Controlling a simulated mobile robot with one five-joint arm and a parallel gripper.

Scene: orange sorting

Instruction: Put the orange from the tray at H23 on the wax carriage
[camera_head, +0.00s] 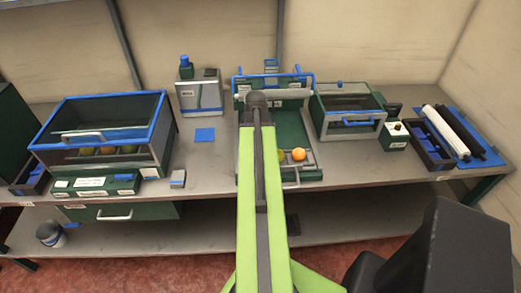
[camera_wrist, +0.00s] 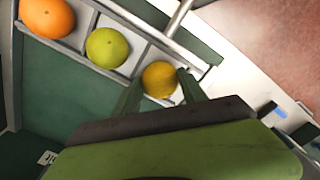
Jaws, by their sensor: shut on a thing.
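My gripper (camera_wrist: 160,88) has its two dark green fingers on either side of a yellow-orange fruit (camera_wrist: 160,79), shut on it. The fruit is at the end of a grey divided carriage (camera_wrist: 146,60); I cannot tell whether it rests there or is slightly raised. A yellow-green fruit (camera_wrist: 108,47) and a bright orange (camera_wrist: 47,18) sit in the other compartments. In the head view the orange (camera_head: 298,154) and part of the green fruit (camera_head: 281,156) show beside my arm, on the green-bedded machine (camera_head: 290,126). My arm hides my gripper and the held fruit there.
A blue-rimmed glass-fronted case (camera_head: 108,103) with fruit inside stands at left. A white canister machine (camera_head: 199,95) is behind, a smaller glass-fronted box (camera_head: 346,118) to the right. Rollers (camera_head: 443,132) lie at far right. The bench (camera_head: 211,160) is clear just left of my arm.

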